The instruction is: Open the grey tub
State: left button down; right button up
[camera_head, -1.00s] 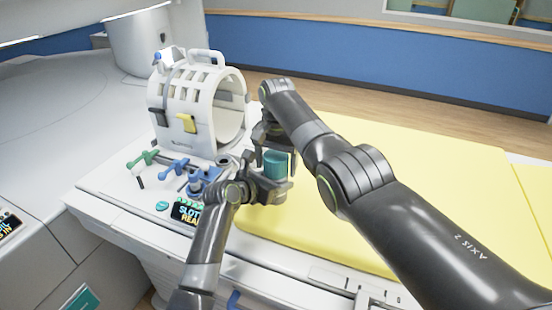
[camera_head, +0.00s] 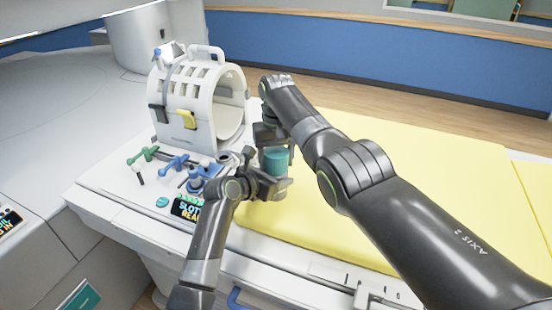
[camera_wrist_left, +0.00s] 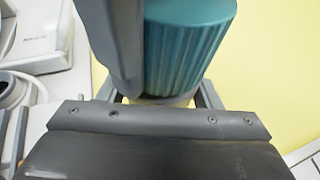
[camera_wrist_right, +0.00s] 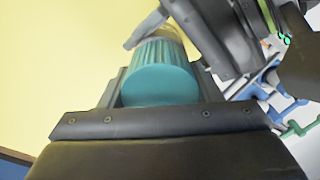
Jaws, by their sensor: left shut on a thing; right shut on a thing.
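A teal ribbed lid (camera_head: 277,161) shows between my two grippers, above the yellow pad. It is large in the left wrist view (camera_wrist_left: 188,45) and also shows in the right wrist view (camera_wrist_right: 160,80). The tub's body is mostly hidden; only a small pale part (camera_wrist_right: 172,33) shows beyond the lid in the right wrist view. My left gripper (camera_head: 268,187) is shut on the tub, low down. My right gripper (camera_head: 275,143) is shut on the teal lid from above. Whether the lid has come loose from the tub cannot be told.
A white ring-shaped coil (camera_head: 190,105) stands behind on the white bed end. Green (camera_head: 145,156) and blue (camera_head: 174,163) handled pieces and a small black sign (camera_head: 188,209) lie left of the grippers. The yellow pad (camera_head: 400,160) is clear to the right.

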aim_at(277, 151)
jog(key=shift+n, duration=0.9)
jog(key=shift+r, duration=0.1)
jog(key=shift+r, duration=1.05)
jog(key=shift+d+r, duration=0.1)
jog(key=shift+r, duration=1.9)
pick_arm(q)
jog(key=shift+c, duration=1.8)
grip_release()
